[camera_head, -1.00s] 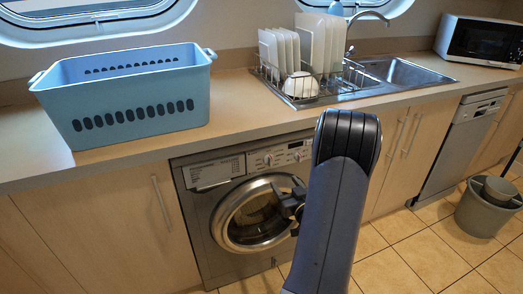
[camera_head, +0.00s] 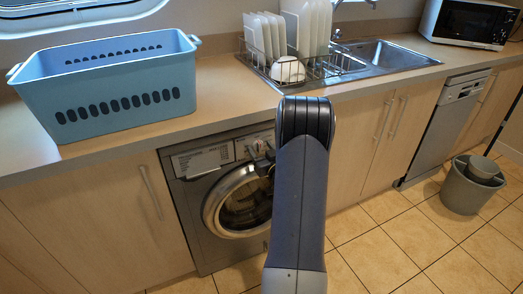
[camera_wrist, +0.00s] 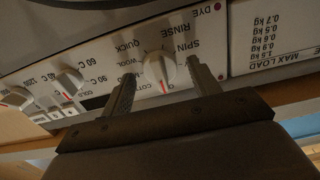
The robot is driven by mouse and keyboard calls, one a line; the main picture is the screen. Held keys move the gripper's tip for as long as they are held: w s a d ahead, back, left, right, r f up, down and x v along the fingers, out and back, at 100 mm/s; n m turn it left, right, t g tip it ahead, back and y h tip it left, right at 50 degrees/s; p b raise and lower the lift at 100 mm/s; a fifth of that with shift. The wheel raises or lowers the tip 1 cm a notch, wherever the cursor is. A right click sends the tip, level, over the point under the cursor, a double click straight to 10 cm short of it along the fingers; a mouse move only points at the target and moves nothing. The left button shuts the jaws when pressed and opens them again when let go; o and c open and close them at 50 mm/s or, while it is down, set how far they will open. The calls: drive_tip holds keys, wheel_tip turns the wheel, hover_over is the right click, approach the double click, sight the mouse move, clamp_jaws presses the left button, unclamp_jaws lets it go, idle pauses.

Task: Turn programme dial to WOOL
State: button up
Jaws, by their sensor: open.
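The programme dial (camera_wrist: 160,69) is a round white knob on the washing machine's panel, shown upside down in the wrist view. Its red line points to the picture's bottom, by the partly hidden COTTON label (camera_wrist: 132,87). The WOOL label (camera_wrist: 115,63) is beside it, to the dial's left. My gripper (camera_wrist: 161,80) is open, one finger on each side of the dial; I cannot tell whether they touch it. In the head view, my gripper (camera_head: 262,158) is at the panel of the washing machine (camera_head: 208,190), and my arm hides part of the machine.
Two more white knobs, a temperature knob (camera_wrist: 70,81) and a speed knob (camera_wrist: 18,98), are left of the dial in the wrist view. The round door (camera_head: 232,202) is below the panel. A blue basket (camera_head: 110,92) and dish rack (camera_head: 285,68) stand on the counter.

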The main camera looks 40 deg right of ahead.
drive_tip(key=c, duration=1)
